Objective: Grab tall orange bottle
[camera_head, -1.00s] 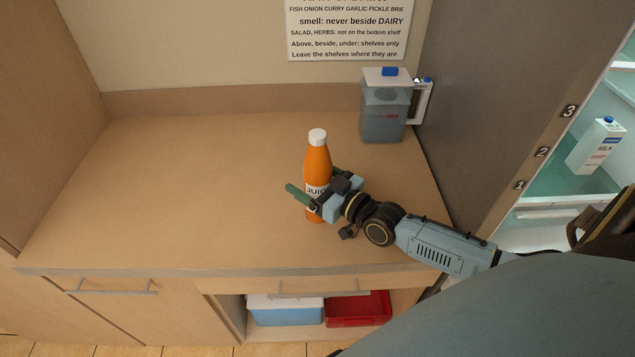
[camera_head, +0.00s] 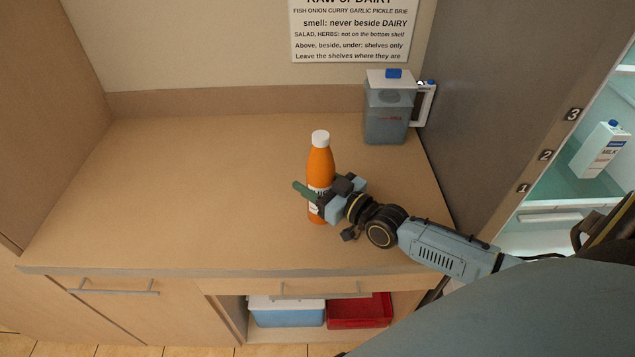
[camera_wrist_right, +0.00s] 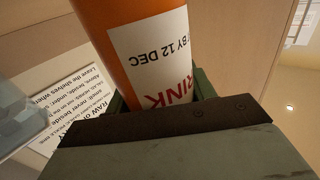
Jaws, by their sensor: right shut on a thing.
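The tall orange bottle (camera_head: 320,163) with a white cap and a white label stands upright on the wooden counter (camera_head: 190,190). My right gripper (camera_head: 318,192) is shut on its lower half, with one green finger showing on the left side of the bottle. In the right wrist view the orange bottle (camera_wrist_right: 122,25) fills the space between the green fingers, and its label reads "BY 12 DEC". I cannot tell whether its base touches the counter. My left gripper is not in view.
A grey jug (camera_head: 388,112) with a white lid stands at the back right. An open fridge at right holds a milk carton (camera_head: 604,150). Below the counter are a blue box (camera_head: 287,312) and a red bin (camera_head: 358,311). The counter's left side is clear.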

